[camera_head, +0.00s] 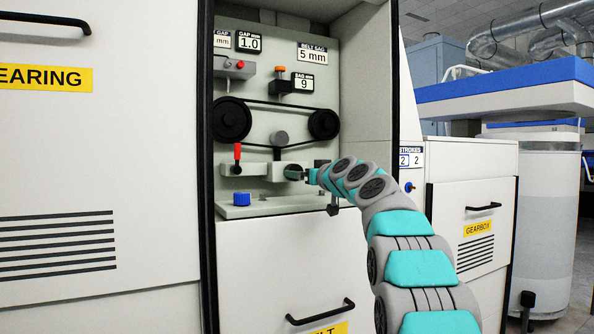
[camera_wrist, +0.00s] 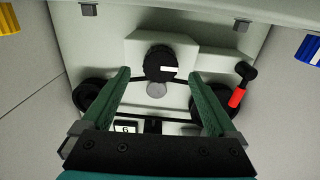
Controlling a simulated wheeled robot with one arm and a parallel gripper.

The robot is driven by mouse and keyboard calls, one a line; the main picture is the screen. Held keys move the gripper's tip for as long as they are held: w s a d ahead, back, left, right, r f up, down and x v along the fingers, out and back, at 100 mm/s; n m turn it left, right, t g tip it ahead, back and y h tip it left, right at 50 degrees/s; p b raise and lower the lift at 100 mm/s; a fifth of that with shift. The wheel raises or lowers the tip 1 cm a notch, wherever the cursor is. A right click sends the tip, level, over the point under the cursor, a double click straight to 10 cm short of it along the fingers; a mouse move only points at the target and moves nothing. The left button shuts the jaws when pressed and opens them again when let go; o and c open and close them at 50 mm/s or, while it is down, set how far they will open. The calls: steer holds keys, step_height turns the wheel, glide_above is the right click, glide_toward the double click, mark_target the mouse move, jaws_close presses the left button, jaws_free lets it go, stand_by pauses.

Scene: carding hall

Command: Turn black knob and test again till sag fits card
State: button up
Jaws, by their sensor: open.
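The black knob (camera_wrist: 160,63) has a white mark on its face and sits on a pale block in the wrist view. My gripper (camera_wrist: 160,74) is open, with one teal finger on each side of the knob in the picture; contact is not visible. In the head view my gripper (camera_head: 308,175) is at the block's right part and largely hides the knob. The belt sag card (camera_head: 312,54) reads 5 mm. The sag display (camera_head: 303,83) reads 9. The black belt (camera_head: 275,104) runs around two black pulleys.
A red-handled lever (camera_head: 237,153) stands left of my gripper, and it also shows in the wrist view (camera_wrist: 237,97). A blue knob (camera_head: 241,199) is on the ledge below. An orange button (camera_head: 280,69) is beside the sag display. The recess walls stand close on both sides.

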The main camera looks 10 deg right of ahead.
steer(key=shift+p+x, duration=0.45)
steer(key=shift+x, duration=0.65)
steer(key=shift+w+a+r+p, duration=0.1)
steer(key=shift+w+a+p, duration=0.05)
steer(key=shift+w+p, duration=0.25)
steer(key=shift+w+a, duration=0.1)
steer(key=shift+w, duration=0.25)
steer(key=c, duration=1.4)
steer(key=shift+a+m, duration=0.1)
steer(key=shift+m, duration=0.3)
